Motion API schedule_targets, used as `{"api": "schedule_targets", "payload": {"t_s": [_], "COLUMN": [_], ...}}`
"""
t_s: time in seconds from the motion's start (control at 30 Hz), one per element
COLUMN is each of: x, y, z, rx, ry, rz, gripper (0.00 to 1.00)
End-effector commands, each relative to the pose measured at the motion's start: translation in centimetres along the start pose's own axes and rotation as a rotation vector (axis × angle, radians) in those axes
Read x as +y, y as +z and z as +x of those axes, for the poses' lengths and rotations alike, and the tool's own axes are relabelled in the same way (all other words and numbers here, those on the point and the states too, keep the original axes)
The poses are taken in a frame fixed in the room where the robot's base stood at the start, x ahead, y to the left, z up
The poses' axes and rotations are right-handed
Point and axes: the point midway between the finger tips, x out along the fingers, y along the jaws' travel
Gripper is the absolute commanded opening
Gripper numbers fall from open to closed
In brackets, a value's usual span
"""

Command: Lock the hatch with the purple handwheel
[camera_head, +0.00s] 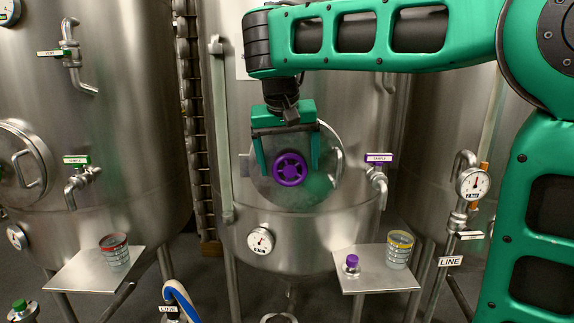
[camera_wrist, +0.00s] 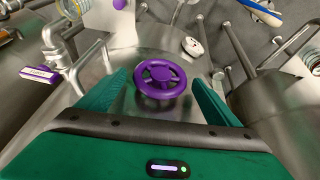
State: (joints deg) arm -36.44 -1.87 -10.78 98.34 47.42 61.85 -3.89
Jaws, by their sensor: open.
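The purple handwheel (camera_head: 290,169) is a spoked ring at the centre of a round steel hatch (camera_head: 264,194) on the middle tank. The hatch lies against the tank front; I cannot tell whether it is locked. My gripper (camera_head: 288,170) is open in front of the hatch, with one green finger to the left of the wheel and one to the right. In the wrist view the purple handwheel (camera_wrist: 161,78) shows between the fingertips of my gripper (camera_wrist: 160,85), apart from both. Nothing is held.
A purple-handled sample valve (camera_head: 378,160) sticks out right of the hatch. A gauge (camera_head: 260,240) sits below it. A small shelf (camera_head: 378,283) at lower right bears a yellow-rimmed jar (camera_head: 398,250) and a purple-capped piece (camera_head: 352,264). More tanks stand on both sides.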

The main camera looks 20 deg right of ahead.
Motion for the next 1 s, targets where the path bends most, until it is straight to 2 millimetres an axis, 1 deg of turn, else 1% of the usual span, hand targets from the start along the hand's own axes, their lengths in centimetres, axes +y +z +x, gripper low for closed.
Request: {"api": "schedule_targets", "payload": {"t_s": [0.13, 0.37, 0.47, 0.5, 0.53, 0.57, 0.77, 1.0], "x": [0.0, 0.01, 0.01, 0.01, 0.01, 0.01, 0.1, 0.34], "y": [0.0, -0.02, -0.02, -0.02, -0.02, -0.02, -0.05, -0.05], "z": [0.48, 0.51, 0.51, 0.51, 0.51, 0.51, 0.51, 0.51], "rx": [0.001, 0.001, 0.001, 0.001, 0.001, 0.001, 0.001, 0.001], "ry": [-0.001, -0.001, -0.001, -0.001, -0.001, -0.001, -0.005, -0.051], "rz": [0.001, 0.001, 0.001, 0.001, 0.001, 0.001, 0.003, 0.023], "gripper": [0.85, 0.85, 0.64, 0.54, 0.47, 0.44, 0.44, 0.44]}}
